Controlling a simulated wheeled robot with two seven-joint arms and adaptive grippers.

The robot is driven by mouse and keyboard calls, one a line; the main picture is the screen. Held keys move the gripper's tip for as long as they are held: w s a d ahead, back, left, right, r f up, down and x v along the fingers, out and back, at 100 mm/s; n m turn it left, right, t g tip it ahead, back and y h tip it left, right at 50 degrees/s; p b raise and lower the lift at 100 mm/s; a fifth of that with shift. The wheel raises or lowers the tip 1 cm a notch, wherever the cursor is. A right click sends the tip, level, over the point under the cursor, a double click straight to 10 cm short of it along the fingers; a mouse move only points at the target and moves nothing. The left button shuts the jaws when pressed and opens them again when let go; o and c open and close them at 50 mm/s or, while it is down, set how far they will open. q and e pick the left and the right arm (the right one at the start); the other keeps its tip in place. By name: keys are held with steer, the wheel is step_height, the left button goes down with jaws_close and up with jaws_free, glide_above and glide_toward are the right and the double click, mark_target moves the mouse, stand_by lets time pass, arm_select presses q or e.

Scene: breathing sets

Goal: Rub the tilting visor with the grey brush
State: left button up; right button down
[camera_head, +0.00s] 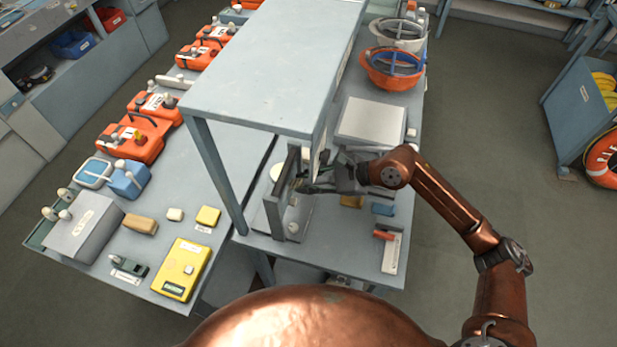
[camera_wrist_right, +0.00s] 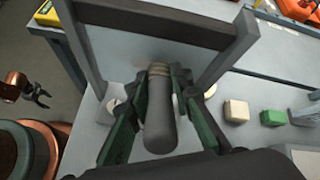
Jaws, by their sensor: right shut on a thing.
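My right gripper (camera_head: 342,180) reaches in from the right beside an upright dark frame with a panel, the tilting visor (camera_head: 283,192), under the grey shelf. In the right wrist view the right gripper's green fingers (camera_wrist_right: 163,100) are shut around a dark grey cylinder with tan bands, apparently the grey brush (camera_wrist_right: 160,130). The visor's frame (camera_wrist_right: 150,22) stands just beyond it in that view; I cannot tell whether the brush touches it. The brush is not clear in the head view. My left gripper (camera_wrist_right: 38,92) shows small at the left of the wrist view, with its fingers apart and empty.
The grey shelf (camera_head: 270,60) overhangs the visor. A tan block, a blue block (camera_head: 383,209) and a red-handled item (camera_head: 384,235) lie right of it. A white box (camera_head: 371,122) and an orange helmet (camera_head: 391,72) stand behind. A yellow device (camera_head: 182,268) lies on the left table.

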steer(key=shift+s+a+p, duration=0.25)
steer(key=shift+s+a, duration=0.15)
steer(key=shift+s, duration=0.8)
steer(key=shift+s+a+p, duration=0.25)
steer(key=shift+s+a, duration=0.1)
steer(key=shift+s, duration=0.8)
steer(key=shift+s+a+p, duration=0.25)
steer(key=shift+s+a, duration=0.15)
steer(key=shift+s, duration=0.8)
steer(key=s+d+b, duration=0.2)
steer(key=d, duration=0.3)
steer(key=shift+d, duration=0.35)
steer(key=d+b, duration=0.2)
steer(key=d, duration=0.1)
steer(key=shift+s, duration=0.4)
